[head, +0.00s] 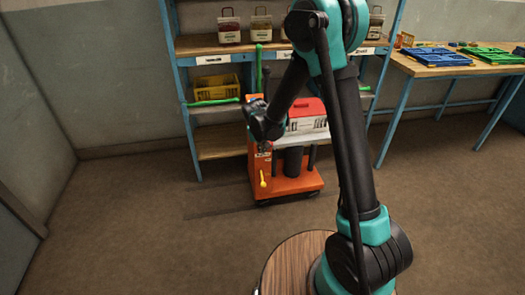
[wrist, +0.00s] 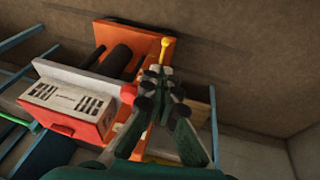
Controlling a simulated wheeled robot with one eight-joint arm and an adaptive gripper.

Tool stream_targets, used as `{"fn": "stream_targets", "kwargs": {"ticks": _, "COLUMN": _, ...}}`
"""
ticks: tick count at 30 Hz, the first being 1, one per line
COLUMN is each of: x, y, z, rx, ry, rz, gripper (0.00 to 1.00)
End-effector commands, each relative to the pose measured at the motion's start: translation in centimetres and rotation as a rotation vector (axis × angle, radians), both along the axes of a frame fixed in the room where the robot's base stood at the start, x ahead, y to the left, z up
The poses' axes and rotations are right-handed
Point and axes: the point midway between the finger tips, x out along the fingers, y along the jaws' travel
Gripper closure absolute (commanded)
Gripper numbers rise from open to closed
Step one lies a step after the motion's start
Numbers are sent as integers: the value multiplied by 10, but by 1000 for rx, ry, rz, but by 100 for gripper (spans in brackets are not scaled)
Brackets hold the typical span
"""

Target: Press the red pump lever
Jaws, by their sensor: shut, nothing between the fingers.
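An orange lift cart (head: 288,187) stands on the floor before the shelf. In the wrist view, a red round knob (wrist: 128,93), apparently the end of the red pump lever, shows just left of my gripper (wrist: 157,72). Its arm is hidden, and I cannot tell whether the fingers touch it. In the head view, my gripper (head: 262,143) is over the cart's left side and covers that part, so I cannot make out the red lever there. The gripper is shut and empty. A yellow-tipped lever (head: 263,180) stands low on the cart; it also shows beyond the fingertips in the wrist view (wrist: 165,48).
A white and red box (head: 307,116) sits on the cart's raised platform, right of my gripper. Behind stands a shelf (head: 213,145) with a yellow crate (head: 217,88). A table with blue trays (head: 440,57) is at the right. The floor left of the cart is clear.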

Motion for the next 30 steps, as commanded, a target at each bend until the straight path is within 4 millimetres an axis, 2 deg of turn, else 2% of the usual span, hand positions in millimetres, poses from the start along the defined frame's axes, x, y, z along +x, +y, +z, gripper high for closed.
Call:
{"fn": "stream_targets", "kwargs": {"ticks": 10, "x": 0, "y": 0, "z": 0, "rx": 0, "ry": 0, "rz": 0, "gripper": 100}}
{"fn": "stream_targets", "kwargs": {"ticks": 14, "x": 6, "y": 2, "z": 6, "rx": -6, "ry": -1, "rz": 10, "gripper": 100}}
{"fn": "stream_targets", "kwargs": {"ticks": 17, "x": 21, "y": 6, "z": 20, "rx": -22, "ry": -2, "rz": 35, "gripper": 100}}
{"fn": "stream_targets", "kwargs": {"ticks": 24, "x": 65, "y": 19, "z": 75, "rx": -78, "ry": -6, "rz": 125, "gripper": 100}}
{"fn": "stream_targets", "kwargs": {"ticks": 30, "x": 87, "y": 23, "z": 111, "rx": -112, "ry": -7, "rz": 181, "gripper": 100}}
